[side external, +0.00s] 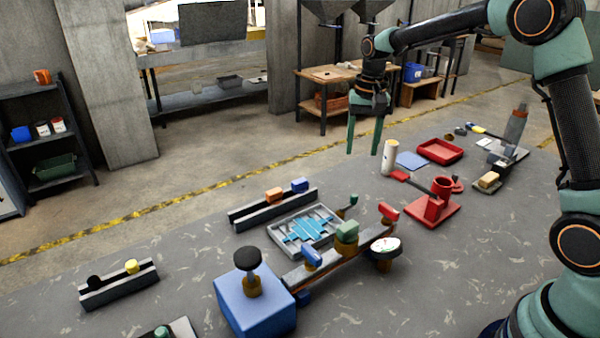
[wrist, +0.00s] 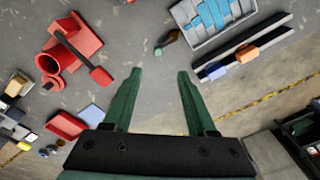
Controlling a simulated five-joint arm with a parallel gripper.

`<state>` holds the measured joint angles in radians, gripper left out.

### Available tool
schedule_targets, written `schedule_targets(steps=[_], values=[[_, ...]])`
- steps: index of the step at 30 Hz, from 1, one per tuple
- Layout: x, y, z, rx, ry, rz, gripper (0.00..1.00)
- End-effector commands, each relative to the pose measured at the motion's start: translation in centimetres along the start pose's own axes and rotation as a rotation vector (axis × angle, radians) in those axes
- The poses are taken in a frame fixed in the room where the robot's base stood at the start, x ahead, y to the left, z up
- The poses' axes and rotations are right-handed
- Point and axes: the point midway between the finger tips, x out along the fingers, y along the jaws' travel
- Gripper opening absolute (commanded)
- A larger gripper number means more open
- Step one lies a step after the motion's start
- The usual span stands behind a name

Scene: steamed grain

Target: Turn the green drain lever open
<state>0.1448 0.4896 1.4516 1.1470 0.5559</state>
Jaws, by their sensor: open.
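My gripper (side external: 363,152) hangs high above the grey table, pointing down. Its two green fingers are apart and nothing is between them; they also show in the wrist view (wrist: 160,74). A small green-tipped piece (side external: 353,199) stands by the corner of the grey tray, below and apart from my gripper. In the wrist view, a small green and brown piece (wrist: 170,39) lies just beyond the fingertips, near the tray. A green block (side external: 347,229) sits on a long grey bar. I cannot tell for sure which green piece is the drain lever.
A grey tray (side external: 327,236) holds blue pieces. A blue box (side external: 250,304) with a black knob is at the front. A red stand (side external: 433,212) with a cup and arm, a white cylinder (side external: 389,158) and a red tray (side external: 440,143) lie to the right.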

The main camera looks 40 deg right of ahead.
Motion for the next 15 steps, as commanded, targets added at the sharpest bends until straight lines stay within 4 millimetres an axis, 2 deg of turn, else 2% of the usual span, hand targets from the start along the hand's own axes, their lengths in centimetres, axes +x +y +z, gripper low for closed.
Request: schedule_targets(steps=[1, 3, 6, 11, 15], values=[[1.1, 0.0, -0.6, 0.025, -0.015, 0.010, 0.57], [2.1, -0.1, -1.2, 0.052, -0.029, 0.019, 0.57], [2.9, 0.0, -1.6, 0.077, -0.041, 0.028, 0.57], [3.9, 0.0, -1.8, 0.088, -0.046, 0.031, 0.57], [5.6, 0.1, -1.6, 0.087, -0.048, 0.032, 0.57]])
